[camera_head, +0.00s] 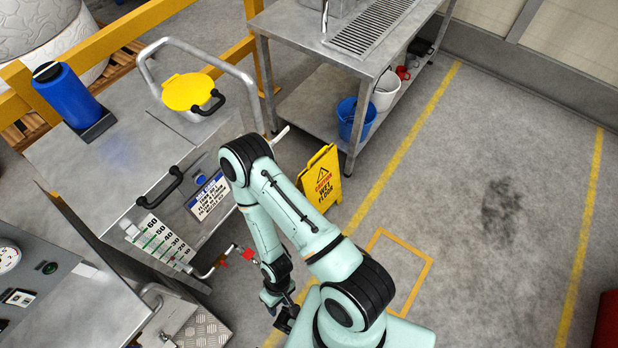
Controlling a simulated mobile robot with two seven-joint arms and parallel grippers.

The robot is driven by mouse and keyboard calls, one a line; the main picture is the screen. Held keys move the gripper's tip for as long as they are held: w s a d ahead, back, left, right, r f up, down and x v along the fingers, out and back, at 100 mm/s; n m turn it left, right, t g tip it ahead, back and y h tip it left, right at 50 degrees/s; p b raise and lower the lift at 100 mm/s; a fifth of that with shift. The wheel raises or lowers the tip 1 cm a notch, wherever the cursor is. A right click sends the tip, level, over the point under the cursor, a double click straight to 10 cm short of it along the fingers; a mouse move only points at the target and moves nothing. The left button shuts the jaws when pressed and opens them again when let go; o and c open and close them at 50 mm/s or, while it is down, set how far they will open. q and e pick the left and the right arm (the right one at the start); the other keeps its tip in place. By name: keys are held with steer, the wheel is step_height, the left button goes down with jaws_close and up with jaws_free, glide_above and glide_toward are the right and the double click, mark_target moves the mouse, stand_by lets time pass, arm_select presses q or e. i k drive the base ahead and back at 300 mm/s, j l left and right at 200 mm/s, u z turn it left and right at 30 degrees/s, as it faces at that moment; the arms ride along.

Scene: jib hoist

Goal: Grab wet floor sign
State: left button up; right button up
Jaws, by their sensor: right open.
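The yellow wet floor sign (321,178) stands on the grey floor near the middle of the view, between the steel machine and the steel sink table. It has a black warning triangle and dark lettering. Its lower left part is hidden behind my right arm. My right gripper (283,316) is low in the view, below and to the left of the sign and well apart from it. It is open, small and partly hidden by my own arm, with nothing seen in it. My left gripper is not in view.
The steel machine (115,160) with a yellow lid (189,92) and blue canister (68,95) fills the left. Open floor with yellow lines lies right.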

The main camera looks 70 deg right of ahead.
mark_target(319, 180)
steer(key=z, duration=2.35)
steer(key=i+l, duration=0.3)
steer(key=i+l+u, duration=0.45)
steer(key=i+l, duration=0.25)
steer(key=l, duration=0.25)
steer(key=u, duration=1.35)
